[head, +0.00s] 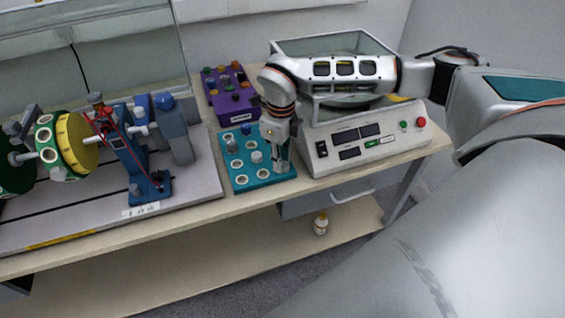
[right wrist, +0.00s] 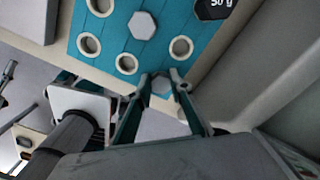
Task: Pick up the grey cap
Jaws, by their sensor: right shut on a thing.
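A teal block (head: 240,184) with rows of round white-rimmed holes stands on the bench; it also fills the top of the right wrist view (right wrist: 112,45). My right gripper (head: 281,166) points down at the block's right front corner. In the right wrist view its fingers (right wrist: 162,86) are shut on a grey hexagonal cap (right wrist: 162,88), at the block's edge. I cannot tell whether this cap is seated or lifted. Another grey hexagonal cap (right wrist: 142,25) sits on the block, also visible in the head view (head: 256,156). My left gripper is not in view.
A purple block (head: 232,104) with coloured caps stands behind the teal one. A silver machine with a control panel (head: 365,142) stands close to the right. A rotor rig (head: 130,150) is on the left. A small bottle (head: 320,225) stands on the lower shelf.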

